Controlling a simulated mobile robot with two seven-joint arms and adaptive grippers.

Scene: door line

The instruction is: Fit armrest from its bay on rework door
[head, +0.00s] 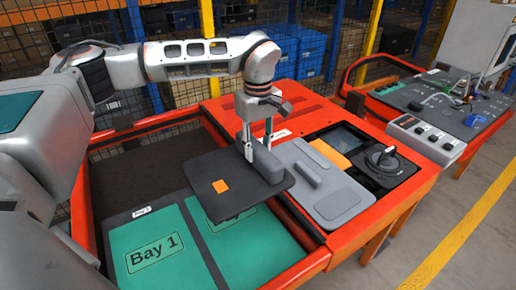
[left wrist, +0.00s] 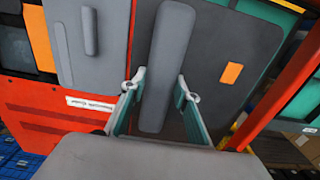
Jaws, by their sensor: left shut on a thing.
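A dark grey flat panel (head: 215,178) with an orange square patch has a raised, bar-like grey grip that looks like the armrest (head: 268,165). In the left wrist view the bar (left wrist: 160,60) runs between my fingers, with the panel (left wrist: 215,60) and its orange patch beside it. My left gripper (head: 258,142) points down and is shut on this bar. The panel overlaps the teal mat and the red rim in the head view; I cannot tell its height above them. My right gripper is not in view. No part is clearly marked as the rework door.
A teal mat marked Bay 1 (head: 150,255) lies in the red-framed tray. Right of the panel are a lighter grey panel with a bar (head: 335,200), an orange-edged part (head: 330,153) and a black dial unit (head: 383,160). Another bench (head: 440,100) with small parts stands behind right.

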